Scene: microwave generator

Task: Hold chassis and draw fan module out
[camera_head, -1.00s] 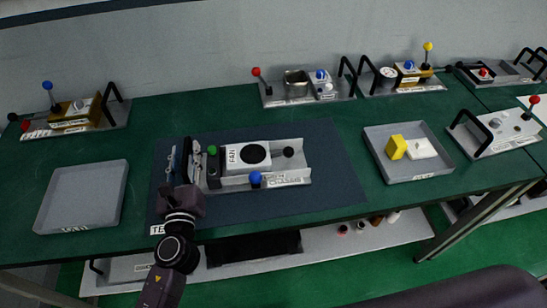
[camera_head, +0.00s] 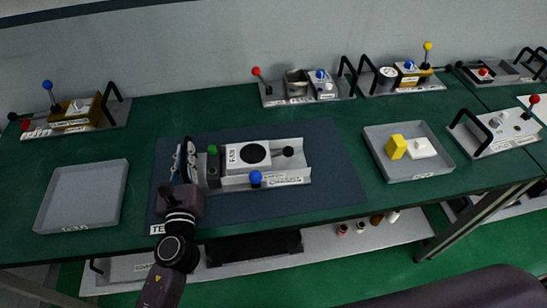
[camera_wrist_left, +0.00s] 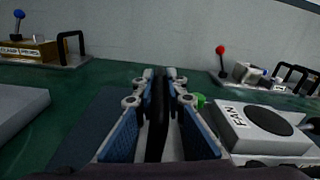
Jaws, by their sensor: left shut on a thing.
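The chassis (camera_head: 297,172) is a grey metal tray lying on the dark mat, with a label, a blue knob in front and a black knob at its right end. The white fan module (camera_head: 248,157), with a round black fan and a FAN label, sits in the chassis; it also shows at the right of the left wrist view (camera_wrist_left: 266,130). A green knob stands beside its left end. My left gripper (camera_head: 188,152) is at the chassis's left end. In the left wrist view its blue-padded fingers are shut on a black upright handle (camera_wrist_left: 158,120). My right gripper is out of view.
An empty grey tray (camera_head: 82,195) lies left of the mat (camera_head: 335,180). A grey tray (camera_head: 410,176) with yellow and white blocks lies to the right. Several fixtures with knobs and black handles line the table's back and right. The mat is bare right of the chassis.

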